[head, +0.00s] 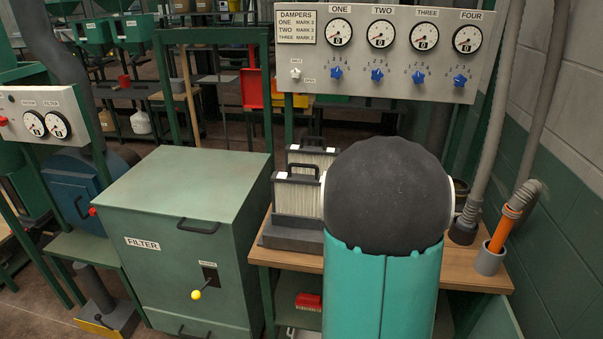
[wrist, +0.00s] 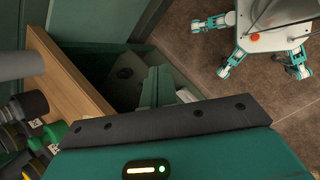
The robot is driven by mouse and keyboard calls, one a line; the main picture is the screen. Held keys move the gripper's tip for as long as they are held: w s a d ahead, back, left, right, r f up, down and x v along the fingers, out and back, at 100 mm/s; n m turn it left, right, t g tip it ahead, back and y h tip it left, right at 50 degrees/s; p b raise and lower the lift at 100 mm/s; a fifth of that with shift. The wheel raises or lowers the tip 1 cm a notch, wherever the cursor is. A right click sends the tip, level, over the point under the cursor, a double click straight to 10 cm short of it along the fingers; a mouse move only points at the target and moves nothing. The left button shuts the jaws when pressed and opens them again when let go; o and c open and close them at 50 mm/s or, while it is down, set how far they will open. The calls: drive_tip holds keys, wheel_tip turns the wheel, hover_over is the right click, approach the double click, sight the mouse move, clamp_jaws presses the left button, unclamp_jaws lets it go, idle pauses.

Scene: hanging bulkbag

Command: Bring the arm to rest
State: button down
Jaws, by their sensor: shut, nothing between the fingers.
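My arm (head: 388,200) stands large in the head view, with a teal link and a black rounded joint in front of the wooden bench. My gripper is not visible in that view. In the wrist view the teal and black hand fills the bottom, and my gripper (wrist: 158,80) shows beyond it with its fingers together and empty. Below the fingers lies a dark green open-topped space beside the bench edge. My own white body and teal legs show at the top right of the wrist view.
A green filter cabinet (head: 185,240) stands left of the arm. The wooden bench (head: 470,270) holds pleated filters (head: 297,195), a grey cup (head: 489,260) and an orange-ended hose (head: 505,228). A damper panel (head: 385,55) stands behind. Brown floor (wrist: 195,45) is open beside the bench.

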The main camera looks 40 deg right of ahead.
drive_tip(key=w+a+r+m+t, duration=0.1)
drive_tip(key=w+a+r+t, duration=0.4)
drive_tip(key=w+a+r, duration=0.8)
drive_tip(key=a+r+t+y, duration=0.1)
drive_tip(key=a+r, duration=0.2)
drive_tip(key=a, duration=0.3)
drive_tip(key=a+r+t+y, duration=0.1)
drive_tip(key=a+r+t, duration=0.1)
drive_tip(key=a+r, duration=0.2)
drive_tip(key=s+a+r+t+y, duration=0.1)
drive_tip(key=a+r, duration=0.3)
drive_tip(key=a, duration=0.6)
drive_tip(key=shift+n+t+y, duration=0.3)
drive_tip(key=shift+t, duration=0.3)
drive_tip(key=shift+s+d, duration=0.15)
drive_tip(key=shift+d, duration=0.05)
